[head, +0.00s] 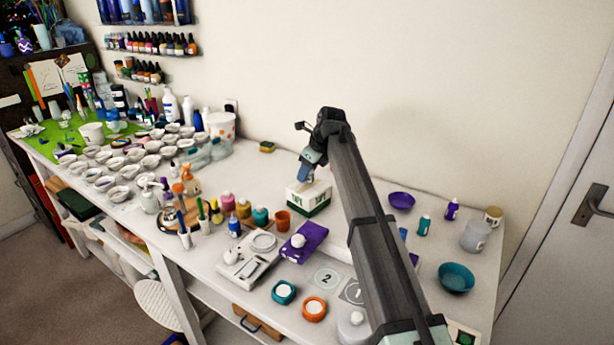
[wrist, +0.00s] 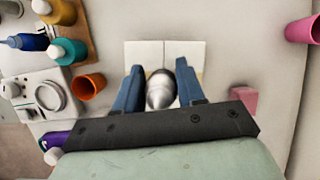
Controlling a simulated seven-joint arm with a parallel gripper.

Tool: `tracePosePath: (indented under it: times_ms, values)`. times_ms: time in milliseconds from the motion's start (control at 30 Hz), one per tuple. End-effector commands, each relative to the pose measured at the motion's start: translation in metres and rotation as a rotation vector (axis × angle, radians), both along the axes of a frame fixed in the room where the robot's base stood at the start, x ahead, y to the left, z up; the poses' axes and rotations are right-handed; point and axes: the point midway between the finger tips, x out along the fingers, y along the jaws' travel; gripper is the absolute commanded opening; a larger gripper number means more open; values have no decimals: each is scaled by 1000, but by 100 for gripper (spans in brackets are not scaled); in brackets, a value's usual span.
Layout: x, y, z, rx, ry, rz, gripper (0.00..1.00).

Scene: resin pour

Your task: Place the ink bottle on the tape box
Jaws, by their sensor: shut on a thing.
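The tape box (head: 309,204) is a white and green box standing on the table below my gripper. Its pale top with a centre seam (wrist: 144,55) shows in the wrist view. My gripper (head: 306,175) is directly over the box. In the wrist view its blue fingers (wrist: 160,92) are shut on the ink bottle (wrist: 160,88), whose grey, rounded, tapering top points up at the camera. The bottle overlaps the box top in that view. Its lower part is hidden, and I cannot tell whether its base touches the box.
An orange cup (head: 282,220) and a purple box (head: 304,242) stand near the tape box. A pink block (wrist: 243,99) lies beside it in the wrist view. A purple bowl (head: 401,201) is to the right. Many cups and bottles crowd the left; the table behind is mostly clear.

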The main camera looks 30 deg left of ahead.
Motion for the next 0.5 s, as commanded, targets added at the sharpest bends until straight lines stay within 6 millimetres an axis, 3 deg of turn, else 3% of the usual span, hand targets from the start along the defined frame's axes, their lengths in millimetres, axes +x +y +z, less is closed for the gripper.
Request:
tracePosePath:
  times_ms: [133,500]
  values:
    - [0,0,-15,0,0,0,9]
    - [0,0,-18,0,0,0,9]
